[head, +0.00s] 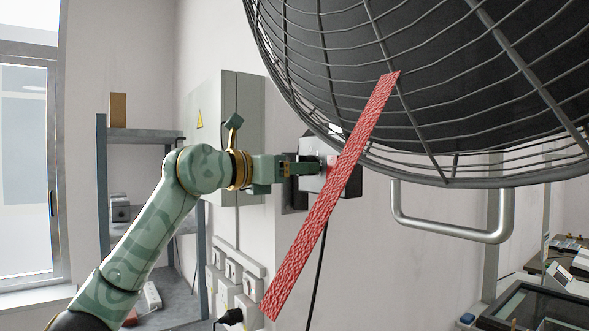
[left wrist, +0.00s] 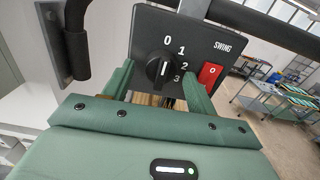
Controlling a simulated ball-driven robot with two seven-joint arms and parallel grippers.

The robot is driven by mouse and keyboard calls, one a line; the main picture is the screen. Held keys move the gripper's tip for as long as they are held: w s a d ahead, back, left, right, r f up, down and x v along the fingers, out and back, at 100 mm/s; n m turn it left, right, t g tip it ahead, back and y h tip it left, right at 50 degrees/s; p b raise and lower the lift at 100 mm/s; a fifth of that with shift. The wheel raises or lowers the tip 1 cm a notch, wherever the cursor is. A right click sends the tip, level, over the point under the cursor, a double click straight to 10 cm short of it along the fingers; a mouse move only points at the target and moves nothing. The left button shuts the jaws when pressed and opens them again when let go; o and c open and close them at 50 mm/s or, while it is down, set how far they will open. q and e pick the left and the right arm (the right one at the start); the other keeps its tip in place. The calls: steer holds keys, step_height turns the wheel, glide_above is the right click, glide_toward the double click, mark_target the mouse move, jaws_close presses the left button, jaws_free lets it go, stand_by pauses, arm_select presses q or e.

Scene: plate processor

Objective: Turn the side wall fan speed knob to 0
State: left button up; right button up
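The fan's dark control box (left wrist: 225,47) fills the upper middle of the left wrist view, with marks 0, 1, 2 and 3 beside a round black speed knob (left wrist: 159,70). The knob's white line points up, roughly toward the 0. My left gripper (left wrist: 160,78) is open, one finger on each side of the knob, with visible gaps; I see no contact. In the head view my left gripper (head: 318,168) is at the control box (head: 353,183) under the fan (head: 460,80); the knob is hidden there. My right gripper is not in view.
A red strip (head: 325,205) hangs across the head view in front of the box. A red SWING switch (left wrist: 210,74) sits right of the knob. A metal handle bar (head: 455,232) is below the fan. A grey cabinet (head: 240,105) and shelves (head: 150,136) stand behind my arm.

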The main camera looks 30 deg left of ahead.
arm_select(q)
steer(key=b+v, duration=0.5)
steer(key=v, duration=1.1)
steer(key=shift+s+a+f, duration=0.1)
